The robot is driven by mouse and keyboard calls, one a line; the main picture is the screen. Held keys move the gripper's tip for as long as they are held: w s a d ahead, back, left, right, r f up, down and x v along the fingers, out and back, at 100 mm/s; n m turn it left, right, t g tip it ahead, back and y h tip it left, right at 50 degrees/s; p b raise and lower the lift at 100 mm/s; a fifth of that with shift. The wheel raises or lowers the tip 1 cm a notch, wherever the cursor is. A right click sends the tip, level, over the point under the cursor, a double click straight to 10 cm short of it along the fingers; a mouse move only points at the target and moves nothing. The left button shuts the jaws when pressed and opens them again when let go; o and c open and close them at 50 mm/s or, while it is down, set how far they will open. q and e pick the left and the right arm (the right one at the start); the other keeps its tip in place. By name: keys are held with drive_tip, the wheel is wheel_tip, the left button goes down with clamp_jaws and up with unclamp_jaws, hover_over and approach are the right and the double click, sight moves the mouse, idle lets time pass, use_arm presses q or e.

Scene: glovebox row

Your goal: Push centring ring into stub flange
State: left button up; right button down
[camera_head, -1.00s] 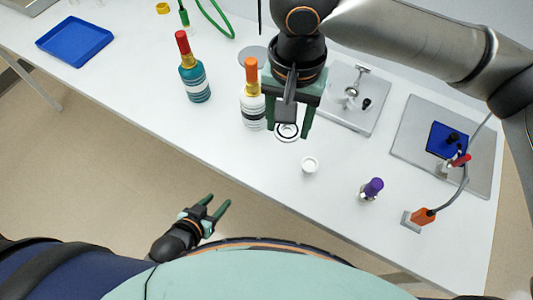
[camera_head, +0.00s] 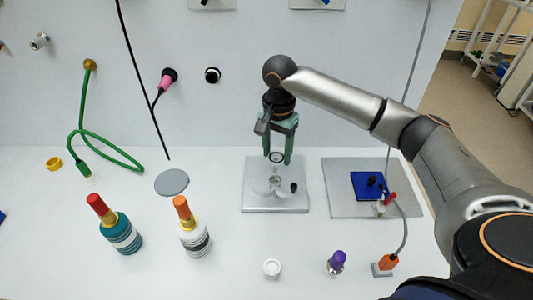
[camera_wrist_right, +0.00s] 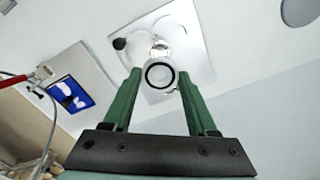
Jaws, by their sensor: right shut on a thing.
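My right gripper (camera_head: 278,161) points down over a grey metal plate. It is shut on the centring ring (camera_head: 277,157), a small dark-rimmed ring held between the fingertips. The ring also shows in the right wrist view (camera_wrist_right: 160,74), between the green fingers. The stub flange (camera_head: 275,181) stands on the plate just below the ring; in the right wrist view the flange (camera_wrist_right: 159,49) is partly hidden behind the ring. The ring looks apart from the flange, but the exact gap is hard to tell. An open clamp lies around the flange. My left gripper is out of view.
The metal plate (camera_head: 258,204) lies near the back wall. A second grey plate (camera_head: 340,202) with a blue pad (camera_head: 367,185) is to its right. Two bottles (camera_head: 120,233) (camera_head: 193,233), a white cup (camera_head: 272,268) and a purple-capped vial (camera_head: 337,262) stand nearer the front.

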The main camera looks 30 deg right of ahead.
hover_over(275, 181)
drive_tip(key=shift+f+b, duration=0.3)
drive_tip(key=shift+f, duration=2.65)
drive_tip(key=shift+s+f, duration=0.1)
drive_tip(key=shift+f, duration=1.1)
drive_tip(key=shift+c, duration=0.6)
unclamp_jaws()
drive_tip(key=shift+r, duration=0.1)
wheel_tip(275, 181, up, 12)
drive_tip(key=shift+r, duration=0.2)
